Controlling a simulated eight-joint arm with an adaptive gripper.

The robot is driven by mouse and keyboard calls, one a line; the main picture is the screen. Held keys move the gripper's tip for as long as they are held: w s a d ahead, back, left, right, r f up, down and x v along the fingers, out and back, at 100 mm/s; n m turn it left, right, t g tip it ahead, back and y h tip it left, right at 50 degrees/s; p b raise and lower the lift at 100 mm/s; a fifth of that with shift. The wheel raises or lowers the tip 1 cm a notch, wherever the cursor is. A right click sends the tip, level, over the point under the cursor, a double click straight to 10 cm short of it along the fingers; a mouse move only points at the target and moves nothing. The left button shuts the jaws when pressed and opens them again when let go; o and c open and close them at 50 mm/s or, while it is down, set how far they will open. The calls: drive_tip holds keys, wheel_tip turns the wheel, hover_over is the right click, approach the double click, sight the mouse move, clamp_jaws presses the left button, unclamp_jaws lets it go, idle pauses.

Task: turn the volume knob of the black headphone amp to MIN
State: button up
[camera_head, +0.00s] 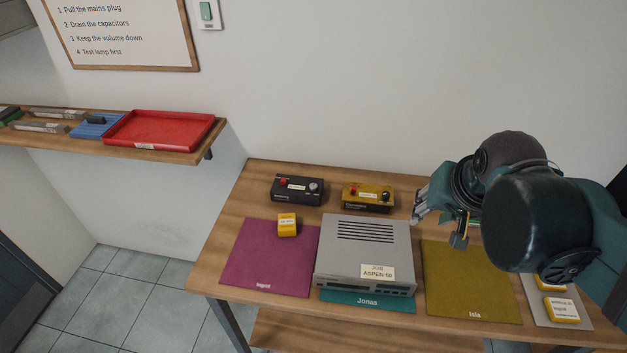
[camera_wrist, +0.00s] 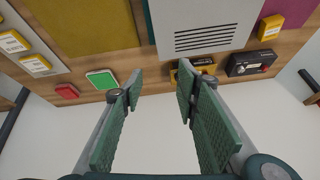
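The black box (camera_head: 297,190) that looks like the headphone amp sits at the back left of the table, with a red part, a white label and a grey round knob (camera_head: 314,186) at its right. The knob's setting is too small to read. The black box also shows at the right of the wrist view (camera_wrist: 251,64). My gripper (camera_head: 438,228) is right of the yellow box, well apart from the black one. In the wrist view my gripper (camera_wrist: 158,78) is open, with nothing between its fingers.
A yellow box (camera_head: 367,197) stands right of the black one. A grey hi-fi unit (camera_head: 366,240) labelled JOB ASPEN 50 stands in front. A yellow block (camera_head: 287,224) stands on the purple mat (camera_head: 262,262). An olive mat (camera_head: 470,285) is bare. A red tray (camera_head: 158,130) is on the shelf.

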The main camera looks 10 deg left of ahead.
drive_tip(key=w+a+r+m+g+p, duration=0.2)
drive_tip(key=w+a, duration=0.5)
drive_tip(key=w, duration=0.2)
drive_tip(key=m+g+p, duration=0.3)
drive_tip(key=m+p, duration=0.1)
drive_tip(key=p, duration=0.2)
approach(313, 185)
drive_tip(key=shift+w+d, duration=0.15)
drive_tip(key=shift+d, duration=0.05)
drive_tip(key=shift+w+a+f+g, duration=0.1)
drive_tip(key=shift+a+f+g, duration=0.2)
drive_tip(key=shift+f, duration=0.15)
drive_tip(key=shift+f, duration=3.75)
